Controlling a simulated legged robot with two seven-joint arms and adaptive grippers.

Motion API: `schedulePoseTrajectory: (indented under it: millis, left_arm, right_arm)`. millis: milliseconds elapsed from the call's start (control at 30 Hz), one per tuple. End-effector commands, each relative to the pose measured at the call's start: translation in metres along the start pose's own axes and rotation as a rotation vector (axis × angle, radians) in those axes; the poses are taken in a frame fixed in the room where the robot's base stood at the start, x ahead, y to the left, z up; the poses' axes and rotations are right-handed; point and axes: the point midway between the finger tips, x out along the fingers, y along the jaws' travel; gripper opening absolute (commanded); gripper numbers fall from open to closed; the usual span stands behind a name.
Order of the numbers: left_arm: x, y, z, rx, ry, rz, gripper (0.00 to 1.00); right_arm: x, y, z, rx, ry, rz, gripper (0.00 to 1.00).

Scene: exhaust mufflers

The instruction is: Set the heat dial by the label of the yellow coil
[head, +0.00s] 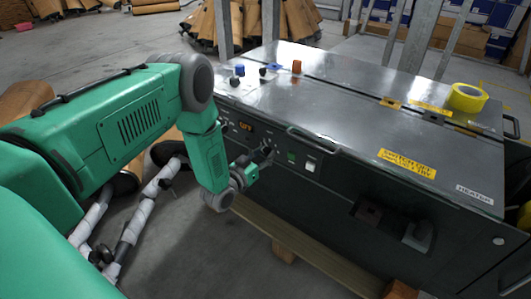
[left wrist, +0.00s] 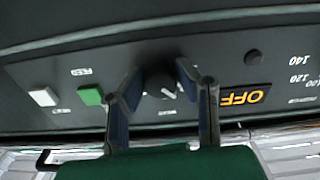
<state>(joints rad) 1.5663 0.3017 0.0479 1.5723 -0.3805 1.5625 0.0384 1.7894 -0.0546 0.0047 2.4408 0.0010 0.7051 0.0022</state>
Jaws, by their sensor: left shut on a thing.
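My left gripper (head: 262,157) reaches the front panel of the grey heater machine (head: 340,95). In the left wrist view its two fingers (left wrist: 160,85) are closed around a dark round knob (left wrist: 160,82) with a white pointer mark. The lettering near this knob is too blurred to read. The panel appears upside down there, with a scale reading 100, 120 and 140 (left wrist: 300,70) at the right edge. The yellow coil (head: 467,97) lies on the machine's top at the right; I cannot read a label on it. My right gripper is out of view.
An orange OFF display (left wrist: 245,95), a green button (left wrist: 90,95) and a white button (left wrist: 43,97) flank the knob. A metal handle (head: 313,139) projects above the panel. Small blue and orange pieces stand on the top's far left. Brown rolls lie on the floor behind.

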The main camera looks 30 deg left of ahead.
Motion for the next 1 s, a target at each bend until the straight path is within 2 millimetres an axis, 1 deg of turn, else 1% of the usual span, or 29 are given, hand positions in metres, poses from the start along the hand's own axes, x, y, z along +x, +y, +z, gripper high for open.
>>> schedulePoseTrajectory:
  millis: [500,533,567,600,867,1000]
  left_arm:
    - [-0.0013,-0.0023,0.0007,0.026,-0.001,-0.004,0.0]
    - [-0.0013,-0.0023,0.0007,0.026,-0.002,-0.004,0.31]
    - [-0.0013,-0.0022,0.0007,0.026,-0.002,-0.004,0.42]
    - [-0.0012,-0.002,0.0007,0.026,-0.002,-0.004,0.48]
    - [-0.0005,-0.0009,0.0005,0.025,-0.001,-0.002,0.48]
    - [-0.0072,-0.0009,0.0009,0.024,-0.002,-0.002,0.48]
  right_arm:
    - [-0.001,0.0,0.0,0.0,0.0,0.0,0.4]
    - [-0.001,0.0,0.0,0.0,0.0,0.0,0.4]
    - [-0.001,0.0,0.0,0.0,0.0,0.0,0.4]
    - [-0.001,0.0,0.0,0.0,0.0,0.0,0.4]
    - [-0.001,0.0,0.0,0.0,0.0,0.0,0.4]
    - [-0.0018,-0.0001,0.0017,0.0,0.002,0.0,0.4]
